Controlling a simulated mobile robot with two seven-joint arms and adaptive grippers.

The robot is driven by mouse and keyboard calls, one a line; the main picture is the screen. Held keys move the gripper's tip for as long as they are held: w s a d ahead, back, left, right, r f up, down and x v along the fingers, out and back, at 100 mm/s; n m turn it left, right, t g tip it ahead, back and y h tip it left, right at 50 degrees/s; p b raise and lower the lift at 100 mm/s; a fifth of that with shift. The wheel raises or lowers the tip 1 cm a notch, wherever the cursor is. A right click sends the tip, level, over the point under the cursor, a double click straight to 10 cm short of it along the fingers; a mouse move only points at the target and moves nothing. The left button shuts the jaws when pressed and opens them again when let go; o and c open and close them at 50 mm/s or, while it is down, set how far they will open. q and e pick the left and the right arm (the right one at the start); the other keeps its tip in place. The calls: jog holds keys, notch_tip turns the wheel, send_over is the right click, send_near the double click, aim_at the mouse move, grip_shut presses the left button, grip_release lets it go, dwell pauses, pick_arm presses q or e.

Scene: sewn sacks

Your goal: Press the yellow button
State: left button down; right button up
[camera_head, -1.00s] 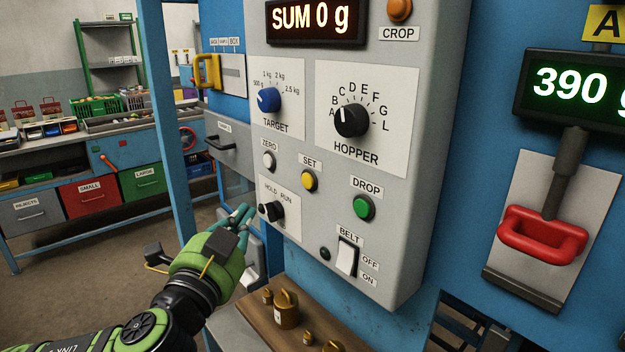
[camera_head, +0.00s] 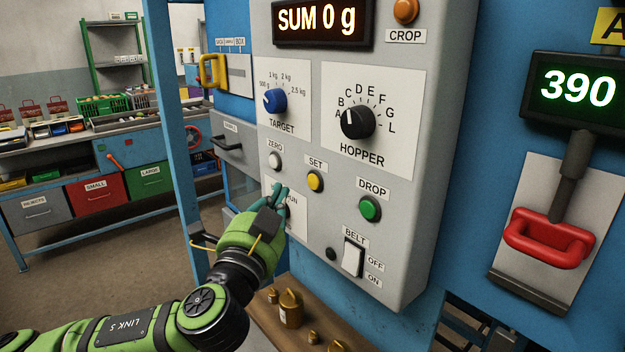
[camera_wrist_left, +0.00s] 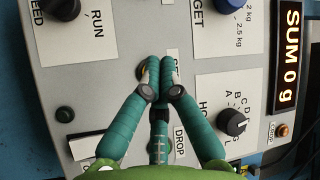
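The yellow button (camera_head: 315,181) sits on the grey control panel below the SET label. My left gripper (camera_head: 281,190) is to the left of the button in the head view, in front of the HOLD/RUN switch and hiding much of it. In the left wrist view its green fingers (camera_wrist_left: 160,62) are drawn together, shut and empty. There the tips overlap the button's place, and only a sliver of its edge (camera_wrist_left: 140,70) shows beside a finger. Whether the tips touch it I cannot tell. My right gripper is not in view.
Near the button are the white ZERO button (camera_head: 275,160), green DROP button (camera_head: 370,208), TARGET knob (camera_head: 274,101), HOPPER knob (camera_head: 357,122) and BELT switch (camera_head: 353,257). Brass weights (camera_head: 290,308) stand on a wooden shelf below. A red handle (camera_head: 548,240) is at the right.

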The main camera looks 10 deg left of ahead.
pick_arm(q)
jog(key=shift+w+d, duration=0.55)
jog(key=shift+w, duration=0.2)
jog(key=shift+w+d, duration=0.55)
jog(key=shift+w, duration=0.15)
dwell(0.5)
jog(key=shift+w+d, duration=0.25)
jog(key=shift+w, duration=0.1)
jog(key=shift+w+d, duration=0.25)
dwell(0.7)
jog(key=shift+s+a, duration=0.55)
jog(key=shift+s, duration=0.05)
dwell(0.3)
jog(key=shift+s+a+b, duration=0.2)
jog(key=shift+s+a, duration=0.55)
jog(key=shift+s, duration=0.25)
jog(key=shift+s+a+b, duration=0.15)
jog(key=shift+s+a, duration=0.6)
jog(key=shift+s, duration=0.25)
